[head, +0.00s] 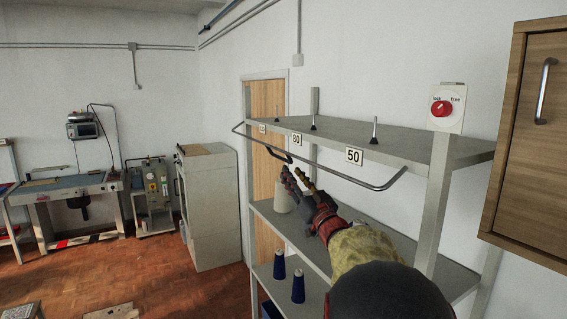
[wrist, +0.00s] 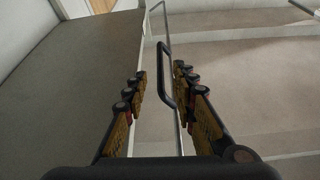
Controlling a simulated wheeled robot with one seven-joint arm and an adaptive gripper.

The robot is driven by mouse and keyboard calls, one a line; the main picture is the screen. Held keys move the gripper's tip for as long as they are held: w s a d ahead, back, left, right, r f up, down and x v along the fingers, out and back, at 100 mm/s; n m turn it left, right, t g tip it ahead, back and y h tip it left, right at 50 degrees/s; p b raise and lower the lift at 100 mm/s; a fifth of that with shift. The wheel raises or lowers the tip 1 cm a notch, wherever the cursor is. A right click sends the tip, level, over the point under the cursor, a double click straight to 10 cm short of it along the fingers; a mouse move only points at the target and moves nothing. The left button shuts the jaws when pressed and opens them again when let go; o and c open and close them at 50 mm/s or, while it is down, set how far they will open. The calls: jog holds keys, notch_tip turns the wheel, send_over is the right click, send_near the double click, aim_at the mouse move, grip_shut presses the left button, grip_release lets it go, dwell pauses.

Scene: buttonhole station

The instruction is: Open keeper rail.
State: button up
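The keeper rail (head: 340,172) is a thin grey bar running along the front of the upper shelf (head: 400,143), with bent ends. A black loop handle (head: 279,154) sits on the rail, left of the middle. In the wrist view the handle (wrist: 166,76) shows between the fingertips, closer to the right finger; I cannot tell whether it touches. My gripper (head: 291,173) is open and empty, just below and right of the handle in the head view. A red knob (head: 442,108) on a plate marked "lock" and "free" is on the right post; its setting is unclear.
Several dark pegs (head: 375,131) stand on the upper shelf behind number tags 80 (head: 296,138) and 50 (head: 354,156). A pale cone (head: 283,197) is on the middle shelf; blue spools (head: 298,286) stand lower. A wooden cabinet (head: 530,150) hangs at right.

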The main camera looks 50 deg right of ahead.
jog(key=p+x, duration=0.1)
jog(key=x, duration=0.6)
jog(key=shift+w+d+r+p, duration=0.1)
jog(key=shift+w+p, duration=0.1)
jog(key=shift+p, duration=0.1)
jog(key=shift+c, duration=0.3)
grip_shut()
dwell(0.4)
